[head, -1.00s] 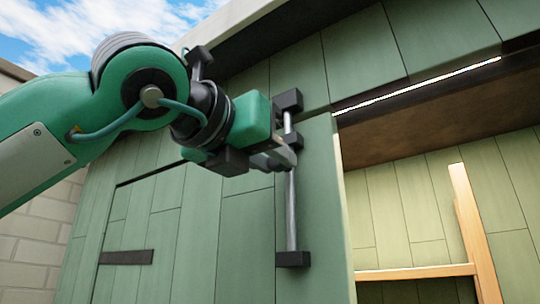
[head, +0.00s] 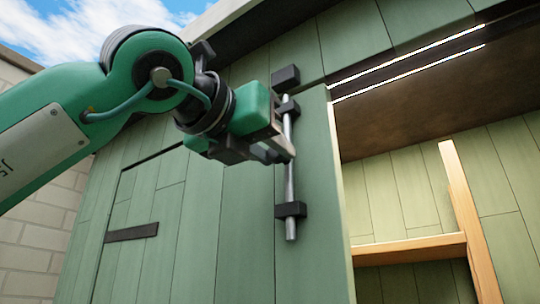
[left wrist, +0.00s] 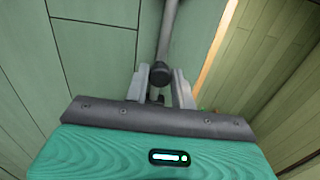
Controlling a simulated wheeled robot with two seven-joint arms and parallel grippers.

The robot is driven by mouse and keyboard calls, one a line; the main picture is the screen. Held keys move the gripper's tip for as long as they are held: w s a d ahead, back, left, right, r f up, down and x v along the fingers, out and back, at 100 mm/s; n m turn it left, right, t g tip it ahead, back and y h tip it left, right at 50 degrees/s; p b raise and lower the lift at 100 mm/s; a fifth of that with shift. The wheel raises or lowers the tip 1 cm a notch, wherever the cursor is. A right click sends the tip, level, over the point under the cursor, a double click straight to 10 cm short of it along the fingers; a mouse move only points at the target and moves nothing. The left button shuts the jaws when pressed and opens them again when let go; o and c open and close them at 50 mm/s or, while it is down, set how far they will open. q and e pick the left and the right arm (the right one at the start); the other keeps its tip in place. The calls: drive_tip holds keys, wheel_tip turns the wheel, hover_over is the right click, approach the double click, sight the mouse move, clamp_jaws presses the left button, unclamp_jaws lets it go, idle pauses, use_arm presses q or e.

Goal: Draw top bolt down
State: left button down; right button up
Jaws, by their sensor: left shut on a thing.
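The top bolt (head: 289,184) is a grey metal rod standing upright on the green door panel (head: 240,215). It runs through a black upper bracket (head: 288,109) and a black lower bracket (head: 290,210), and its lower end sticks out below the lower one. A black keeper block (head: 285,77) sits above, on the frame over the door. My left gripper (head: 281,153) is between the two brackets, shut on the bolt's dark knob. In the left wrist view the fingers (left wrist: 163,90) stand either side of the knob (left wrist: 160,73). My right gripper is not in view.
To the right is an open bay with a wooden shelf rail (head: 408,249) and a wooden post (head: 470,220). A dark hinge strap (head: 131,232) lies on the door at lower left. A pale brick wall (head: 30,240) stands at far left.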

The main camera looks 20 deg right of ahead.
use_arm(q)
drive_tip(key=shift+f, duration=0.35)
drive_tip(key=c, duration=1.3)
unclamp_jaws()
drive_tip(key=shift+c, duration=0.2)
drive_tip(key=shift+o, duration=0.8)
drive_tip(key=shift+w+d, duration=0.1)
drive_tip(key=shift+r, duration=0.1)
drive_tip(key=b+v, duration=0.5)
drive_tip(key=v, duration=0.8)
drive_tip(key=shift+s+a+b, duration=0.25)
drive_tip(key=shift+a+b, duration=0.05)
drive_tip(key=shift+b, duration=0.1)
